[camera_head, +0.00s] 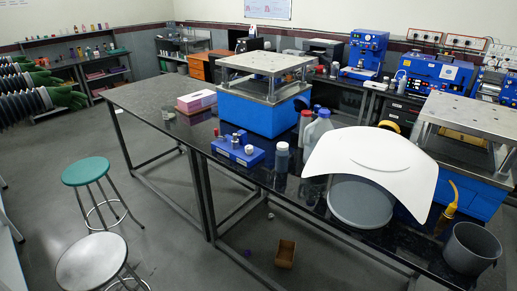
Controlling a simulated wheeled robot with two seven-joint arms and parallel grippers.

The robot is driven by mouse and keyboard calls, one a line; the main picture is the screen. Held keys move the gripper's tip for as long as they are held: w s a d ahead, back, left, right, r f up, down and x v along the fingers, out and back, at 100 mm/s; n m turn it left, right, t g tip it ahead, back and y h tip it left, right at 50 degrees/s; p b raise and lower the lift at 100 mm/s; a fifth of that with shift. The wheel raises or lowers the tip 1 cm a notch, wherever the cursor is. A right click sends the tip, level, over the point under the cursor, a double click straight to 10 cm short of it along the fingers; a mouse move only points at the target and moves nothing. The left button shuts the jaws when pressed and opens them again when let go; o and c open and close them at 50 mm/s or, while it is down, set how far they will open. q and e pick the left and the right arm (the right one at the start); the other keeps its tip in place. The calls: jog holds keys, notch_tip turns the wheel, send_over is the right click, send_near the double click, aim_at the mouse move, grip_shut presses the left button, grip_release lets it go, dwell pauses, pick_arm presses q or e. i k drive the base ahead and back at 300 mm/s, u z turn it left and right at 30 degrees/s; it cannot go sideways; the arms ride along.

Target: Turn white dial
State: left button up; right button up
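I cannot make out a white dial for certain in the head view. A small blue device (238,152) with dark knobs on top sits on the dark table (152,97). A tall blue machine (366,53) and a wider blue machine (436,73) with a pale front label stand on the back counter. Their small front controls are too small to tell apart. Neither of my grippers is in view.
A blue unit with steel plates (262,110), a pink-and-white box (196,101), bottles (282,158) and a grey bucket (472,248) stand on the table. A green stool (86,171) and a metal stool (91,261) stand on open floor at left.

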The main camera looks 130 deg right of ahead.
aim_at(249, 149)
jog(key=z, duration=4.55)
jog(key=k, duration=0.6)
jog(key=z, duration=0.05)
jog(key=i, duration=1.45)
jog(key=u, duration=0.9)
